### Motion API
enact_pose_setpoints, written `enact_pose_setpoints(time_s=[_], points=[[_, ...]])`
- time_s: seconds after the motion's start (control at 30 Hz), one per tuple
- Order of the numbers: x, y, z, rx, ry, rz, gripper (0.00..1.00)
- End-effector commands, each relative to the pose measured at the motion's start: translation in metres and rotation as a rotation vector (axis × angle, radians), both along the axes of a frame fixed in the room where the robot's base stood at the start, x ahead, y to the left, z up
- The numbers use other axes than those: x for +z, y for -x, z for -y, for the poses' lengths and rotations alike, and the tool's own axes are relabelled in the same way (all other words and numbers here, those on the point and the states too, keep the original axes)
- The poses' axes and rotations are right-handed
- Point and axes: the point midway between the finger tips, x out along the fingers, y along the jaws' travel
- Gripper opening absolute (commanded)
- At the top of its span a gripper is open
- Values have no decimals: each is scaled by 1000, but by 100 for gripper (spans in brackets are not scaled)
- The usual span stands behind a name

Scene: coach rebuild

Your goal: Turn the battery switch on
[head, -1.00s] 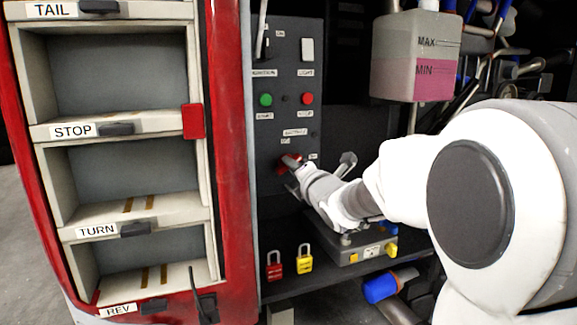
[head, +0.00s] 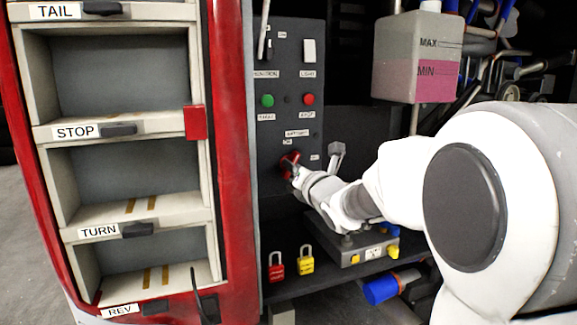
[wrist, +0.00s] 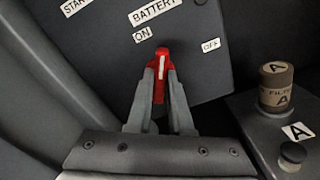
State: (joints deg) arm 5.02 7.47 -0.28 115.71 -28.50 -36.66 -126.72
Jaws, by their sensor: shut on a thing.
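The battery switch (wrist: 162,62) is a red handle with a white line on a dark panel, below the BATTERY label (wrist: 153,12). The ON label (wrist: 142,34) is at its upper left and the OFF label (wrist: 211,45) at its right. In the wrist view the handle stands nearly upright in the picture, between the grey fingers of my gripper (wrist: 160,88), which are shut on it. In the head view the red switch (head: 289,160) shows low on the panel, with my gripper (head: 294,172) at it, partly hiding it.
Green (head: 267,100) and red (head: 308,99) buttons sit higher on the panel. A red padlock (head: 276,270) and a yellow padlock (head: 306,263) stand on the ledge below. A filter cap (wrist: 276,84) is right of my gripper. A fluid tank (head: 410,62) is at upper right.

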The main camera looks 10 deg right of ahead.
Motion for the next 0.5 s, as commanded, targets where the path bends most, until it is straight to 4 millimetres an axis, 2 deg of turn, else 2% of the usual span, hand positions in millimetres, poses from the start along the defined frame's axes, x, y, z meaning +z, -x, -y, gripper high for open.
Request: enact_pose_setpoints(time_s=[0.13,0.5], points=[[0,0,-1,1,86,18,0],[0,0,-1,1,467,93,0]])
